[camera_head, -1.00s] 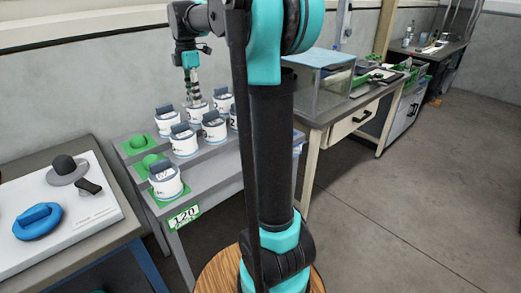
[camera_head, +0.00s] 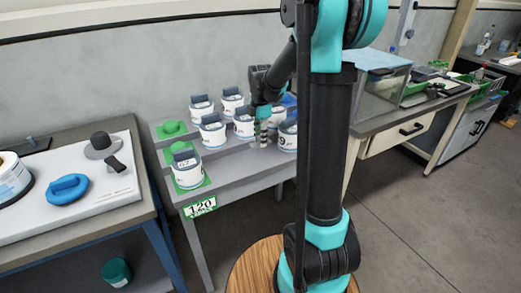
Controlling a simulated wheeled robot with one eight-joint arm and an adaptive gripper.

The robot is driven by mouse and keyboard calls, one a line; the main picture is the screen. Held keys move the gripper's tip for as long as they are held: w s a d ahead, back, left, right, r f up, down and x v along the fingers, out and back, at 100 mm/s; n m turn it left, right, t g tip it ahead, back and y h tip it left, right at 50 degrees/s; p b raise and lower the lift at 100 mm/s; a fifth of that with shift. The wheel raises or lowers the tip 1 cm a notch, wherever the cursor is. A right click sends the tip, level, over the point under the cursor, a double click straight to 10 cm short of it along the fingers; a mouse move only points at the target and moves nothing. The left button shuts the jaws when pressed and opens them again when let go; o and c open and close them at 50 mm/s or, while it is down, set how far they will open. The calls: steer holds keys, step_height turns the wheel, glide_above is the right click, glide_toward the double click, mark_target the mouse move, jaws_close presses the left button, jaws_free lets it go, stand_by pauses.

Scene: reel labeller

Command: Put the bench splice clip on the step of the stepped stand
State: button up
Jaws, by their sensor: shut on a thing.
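The stepped stand (camera_head: 240,178) is a grey tiered bench with a "120" label on its front edge. Several white canisters with dark tops stand on its steps, one of them on a green pad at the front left (camera_head: 187,168). My gripper (camera_head: 264,140) points down at the right part of the stand, between two canisters and close to a step. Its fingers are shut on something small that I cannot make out. I cannot tell whether it touches the step. I cannot pick out the bench splice clip by its look.
On the left bench, a white board (camera_head: 100,192) holds a blue knobbed piece (camera_head: 67,188), a grey hat-shaped piece (camera_head: 101,146) and a small black piece (camera_head: 115,164). A green round thing (camera_head: 116,272) sits below. My arm hides the stand's right end.

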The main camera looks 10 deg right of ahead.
mark_target(260, 156)
steer(key=shift+f, duration=2.8)
steer(key=o, duration=1)
steer(key=shift+f, duration=0.1)
steer(key=shift+o, duration=0.2)
step_height(260, 156, up, 12)
steer(key=shift+r, duration=0.1)
steer(key=s+d+f+m+t, duration=0.1)
steer(key=s+f+m+t, duration=0.1)
steer(key=s+f+m, duration=0.4)
steer(key=s+d+f+m+t, duration=0.2)
steer(key=s+f+m, duration=0.4)
steer(key=s+m, duration=0.9)
steer(key=shift+s+d+f+m, duration=0.15)
steer(key=shift+s+f+m, duration=0.15)
steer(key=shift+s, duration=0.7)
